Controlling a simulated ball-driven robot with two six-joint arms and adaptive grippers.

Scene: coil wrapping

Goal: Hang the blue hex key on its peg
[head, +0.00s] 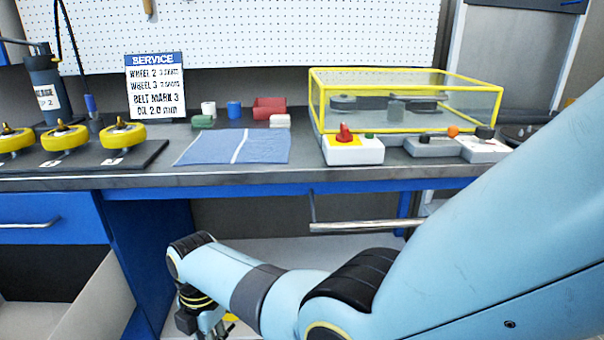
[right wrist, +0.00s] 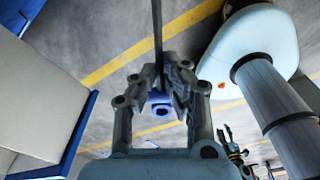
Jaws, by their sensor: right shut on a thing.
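My right gripper (right wrist: 160,85) is shut on the blue hex key. The key's blue part (right wrist: 161,108) shows between the fingers and its dark thin shaft (right wrist: 157,35) sticks out past the fingertips in the right wrist view. In the head view my right gripper (head: 212,328) hangs low in front of the bench, partly cut off by the bottom edge, and the key cannot be made out there. The white pegboard (head: 240,35) stands behind the bench; the key's own peg cannot be picked out. My left gripper is not in the head view.
A metal bar (head: 360,226) crosses below the bench front. The floor has yellow lines (right wrist: 120,62).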

